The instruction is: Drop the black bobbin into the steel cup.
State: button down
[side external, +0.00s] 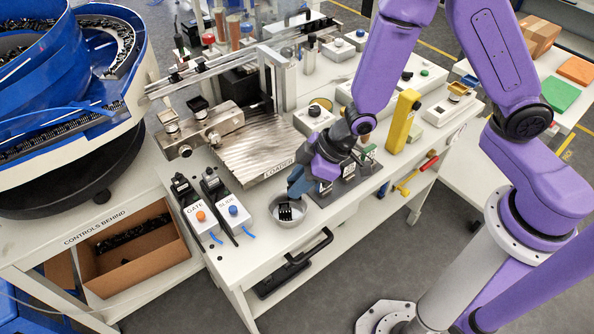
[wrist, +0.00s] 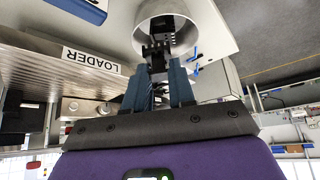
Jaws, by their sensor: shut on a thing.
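The steel cup (side external: 278,221) is a round, shallow metal bowl near the front edge of the white bench. In the wrist view the cup (wrist: 197,20) opens just beyond my fingertips. My gripper (side external: 296,190) points down at the cup from above, and its blue fingers (wrist: 156,68) are shut on the black bobbin (wrist: 155,52). The bobbin has comb-like dark pins. In the side view the bobbin (side external: 285,212) appears over the cup's opening; its exact height against the rim is unclear. Another dark shape shows inside the cup in the wrist view; I cannot tell what it is.
The GATE and SLIDE switch boxes (side external: 201,217) stand left of the cup. The ribbed LOADER plate (side external: 250,150) lies behind it. A dark fixture block (side external: 343,185) and a yellow post (side external: 401,122) stand to the right. A black drawer handle (side external: 312,247) juts from the bench front.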

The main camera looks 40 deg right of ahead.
jog(key=shift+f, duration=1.3)
jog(key=c, duration=0.9)
grip_release()
jog(key=shift+o, duration=0.2)
jog(key=shift+r, duration=0.1)
jog(key=v, duration=1.2)
jog(key=shift+d, duration=0.1)
